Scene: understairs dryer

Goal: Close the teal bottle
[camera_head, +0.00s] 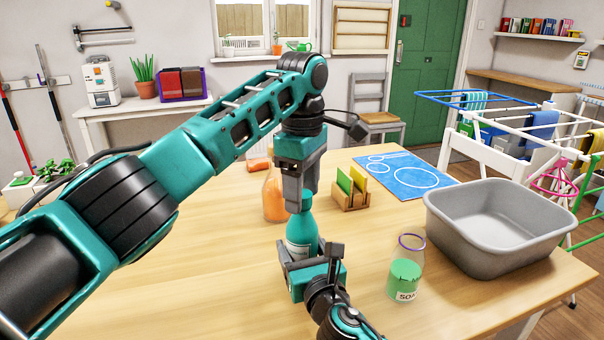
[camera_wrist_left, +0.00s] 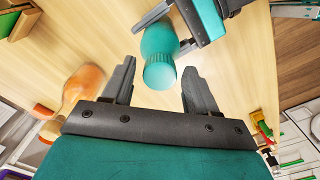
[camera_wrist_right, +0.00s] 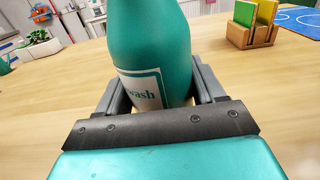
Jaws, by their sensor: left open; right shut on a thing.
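The teal bottle (camera_head: 302,232) stands upright on the wooden table with a white label reading "wash" in the right wrist view (camera_wrist_right: 145,88). My right gripper (camera_head: 305,262) is shut around its body from the near side. My left gripper (camera_head: 298,198) points down over the bottle's top, open. In the left wrist view, a ribbed teal cap (camera_wrist_left: 160,74) shows at the top of the bottle, between the two open fingertips and apart from both. Whether the cap is tight cannot be told. The left gripper hides the cap in the head view.
An orange bottle (camera_head: 273,198) stands just behind left of the teal one. A wooden sponge holder (camera_head: 350,197), a green soap jar (camera_head: 406,270), a grey basin (camera_head: 498,228) and a blue mat (camera_head: 405,176) lie to the right. The table's left front is clear.

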